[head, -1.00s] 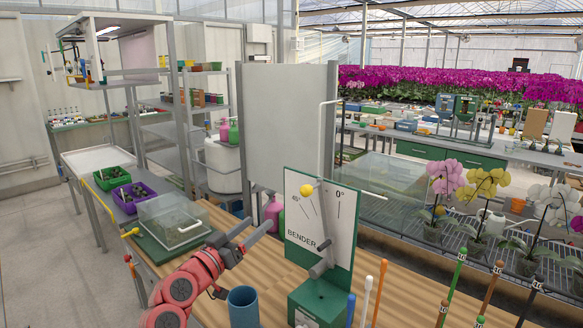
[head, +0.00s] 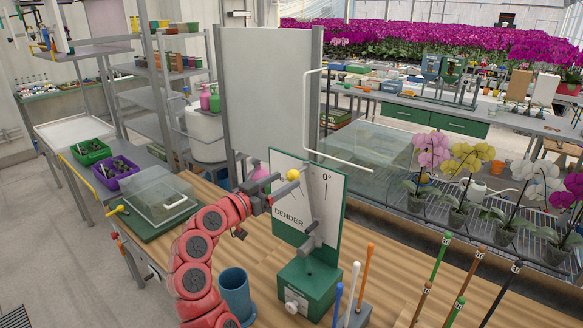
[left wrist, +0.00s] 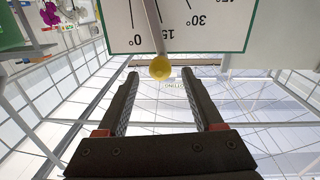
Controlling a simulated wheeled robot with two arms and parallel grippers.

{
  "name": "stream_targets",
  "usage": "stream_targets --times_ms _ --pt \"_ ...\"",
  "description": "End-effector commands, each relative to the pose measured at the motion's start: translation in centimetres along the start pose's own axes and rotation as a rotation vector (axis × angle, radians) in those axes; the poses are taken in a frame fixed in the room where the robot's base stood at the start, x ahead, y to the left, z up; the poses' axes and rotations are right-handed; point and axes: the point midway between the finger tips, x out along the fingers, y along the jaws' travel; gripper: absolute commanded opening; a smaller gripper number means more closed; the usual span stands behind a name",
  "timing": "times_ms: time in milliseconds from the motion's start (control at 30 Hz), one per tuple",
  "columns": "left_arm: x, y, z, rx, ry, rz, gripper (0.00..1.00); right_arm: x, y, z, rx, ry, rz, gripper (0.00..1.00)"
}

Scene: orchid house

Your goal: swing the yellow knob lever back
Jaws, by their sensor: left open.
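The yellow knob (head: 293,175) tops the lever of the bender, in front of its upright white dial board (head: 284,196) with a green edge. The board stands on a green base (head: 307,287) on the wooden bench. My left gripper (head: 287,183) is at the knob, its fingers pointing right. In the left wrist view the gripper (left wrist: 160,73) is open, and the knob (left wrist: 160,68) shows in line with the gap between the fingertips. I cannot tell whether they touch it. The lever rod (left wrist: 152,22) crosses the dial between the 0° and 15° marks there. My right gripper is not in view.
A blue cup (head: 237,292) stands on the bench below my left arm. Coloured rods (head: 352,290) stand right of it, before the bender base. A clear box (head: 162,197) on a green board lies to the left. A grey panel (head: 265,100) rises behind.

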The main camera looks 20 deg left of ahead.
Motion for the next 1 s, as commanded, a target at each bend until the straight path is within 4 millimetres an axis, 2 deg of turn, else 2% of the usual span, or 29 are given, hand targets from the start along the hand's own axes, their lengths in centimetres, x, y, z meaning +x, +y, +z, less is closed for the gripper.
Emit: stream_targets --times_ms 33,100,300,667,1000 --pt "1.0 0.1 -0.3 -0.001 -0.005 0.003 0.68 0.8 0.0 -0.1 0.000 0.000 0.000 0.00" --pt "2.0 0.1 -0.3 0.000 -0.004 0.002 0.68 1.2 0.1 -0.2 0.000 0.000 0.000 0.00" --pt "3.8 0.0 -0.1 0.000 -0.003 0.001 0.68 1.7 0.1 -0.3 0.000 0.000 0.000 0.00" --pt "4.1 0.0 0.1 0.000 0.000 -0.001 0.66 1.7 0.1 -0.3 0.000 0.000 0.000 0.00" --pt "4.1 0.0 0.0 0.000 0.000 -0.001 0.05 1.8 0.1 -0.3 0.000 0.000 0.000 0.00"
